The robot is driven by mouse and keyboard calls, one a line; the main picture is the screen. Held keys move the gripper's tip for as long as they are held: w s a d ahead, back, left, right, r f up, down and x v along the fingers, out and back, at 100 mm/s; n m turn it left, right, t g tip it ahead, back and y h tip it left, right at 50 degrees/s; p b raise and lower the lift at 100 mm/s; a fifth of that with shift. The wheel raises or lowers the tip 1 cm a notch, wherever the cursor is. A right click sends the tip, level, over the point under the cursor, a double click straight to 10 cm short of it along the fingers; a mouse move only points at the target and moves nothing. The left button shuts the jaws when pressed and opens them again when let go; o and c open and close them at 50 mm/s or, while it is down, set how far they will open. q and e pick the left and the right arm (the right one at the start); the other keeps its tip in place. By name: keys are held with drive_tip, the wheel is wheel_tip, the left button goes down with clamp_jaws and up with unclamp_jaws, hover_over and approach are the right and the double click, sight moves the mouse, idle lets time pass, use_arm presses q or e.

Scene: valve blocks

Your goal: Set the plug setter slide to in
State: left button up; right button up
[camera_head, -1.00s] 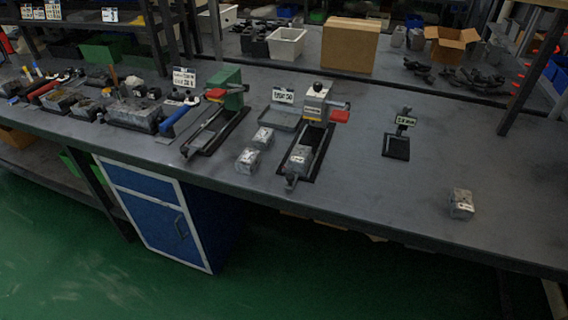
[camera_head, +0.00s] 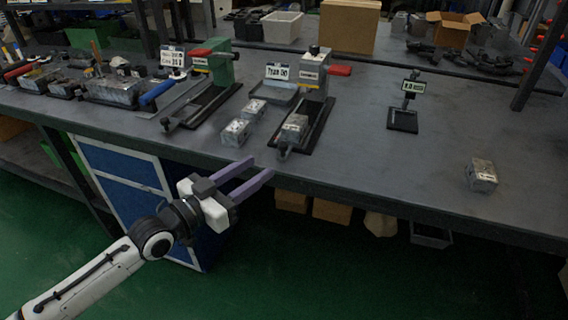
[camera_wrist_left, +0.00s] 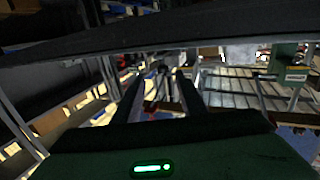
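Two slide fixtures stand on the bench; their signs are too small to read, so I cannot tell which is the plug setter. The fixture with the grey body (camera_head: 314,72) has a red handle (camera_head: 340,70) to its right and a dark rail towards the front edge. A metal block (camera_head: 294,127) sits at the rail's near end, by a dark knob. The fixture with the green body (camera_head: 222,66) has a red handle to its left and an empty-looking rail. My left gripper (camera_head: 261,167) is open and empty, in front of the bench edge; its fingers show in the left wrist view (camera_wrist_left: 160,78).
Two loose metal blocks (camera_head: 236,132) stand between the fixtures. Another block (camera_head: 481,175) lies at the right. A small stand with a display (camera_head: 403,118) stands right of centre. The bench edge (camera_head: 400,204) lies ahead of my arm. The bench between stand and right block is clear.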

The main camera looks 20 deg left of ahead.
sight(280, 146)
use_arm(q)
drive_tip(key=x, duration=0.3)
drive_tip(key=r+x, duration=0.1)
drive_tip(key=x, duration=0.3)
drive_tip(key=b+x, duration=0.1)
drive_tip(key=x, duration=0.2)
drive_tip(key=shift+w+a+r, duration=0.1)
drive_tip(key=shift+w+r, duration=0.15)
drive_tip(key=shift+w, duration=0.15)
clamp_jaws()
